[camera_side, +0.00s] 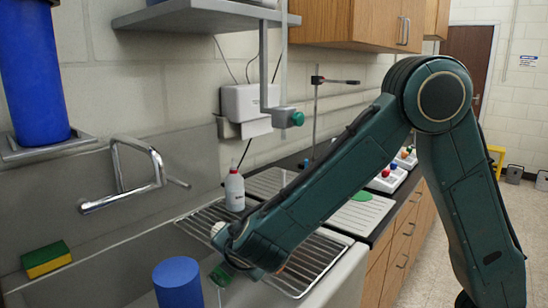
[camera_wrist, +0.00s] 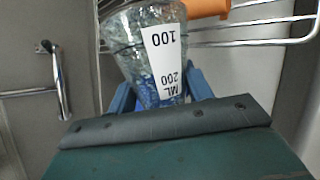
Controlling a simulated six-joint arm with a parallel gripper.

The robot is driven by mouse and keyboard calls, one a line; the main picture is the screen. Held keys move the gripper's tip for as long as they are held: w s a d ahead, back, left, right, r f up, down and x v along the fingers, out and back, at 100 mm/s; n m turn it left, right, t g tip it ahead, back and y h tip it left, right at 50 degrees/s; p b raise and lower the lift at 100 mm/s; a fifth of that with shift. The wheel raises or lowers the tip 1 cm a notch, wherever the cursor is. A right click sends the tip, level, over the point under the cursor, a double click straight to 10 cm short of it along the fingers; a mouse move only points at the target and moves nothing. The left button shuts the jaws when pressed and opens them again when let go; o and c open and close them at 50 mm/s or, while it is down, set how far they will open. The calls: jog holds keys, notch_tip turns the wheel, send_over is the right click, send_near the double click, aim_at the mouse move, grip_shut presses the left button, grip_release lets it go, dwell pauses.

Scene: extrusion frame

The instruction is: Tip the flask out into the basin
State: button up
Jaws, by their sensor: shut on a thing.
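A clear flask (camera_wrist: 130,45) with a white label marked 100 and 200 ML stands out in the wrist view, its label upside down there. My gripper (camera_wrist: 161,95) is shut on it, with a blue finger on each side. In the side view my gripper (camera_side: 232,268) is low over the right part of the basin, beside the wire rack; I cannot make out the flask clearly there. The basin (camera_side: 345,285) is a pale sink whose front wall shows at the right. I cannot tell the flask's tilt or whether anything leaves it.
A wire rack (camera_side: 315,252) spans the basin's right side. A blue cylinder (camera_side: 178,283) stands at the front. A chrome tap (camera_side: 125,195) reaches over from the back wall. A white bottle (camera_side: 234,190) stands behind the rack, and a sponge (camera_side: 46,259) lies at the left.

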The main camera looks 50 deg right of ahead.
jog(key=shift+d+f+y, duration=0.15)
jog(key=shift+d+y, duration=0.2)
jog(key=shift+y, duration=0.05)
jog(key=shift+w+d+r+m+g+y, duration=0.1)
jog(key=shift+r+m+g+y, duration=0.1)
jog(key=shift+y, duration=0.15)
jog(key=shift+d+r+m+g+y, duration=0.1)
jog(key=shift+m+g+y, duration=0.1)
jog(key=shift+y, duration=0.65)
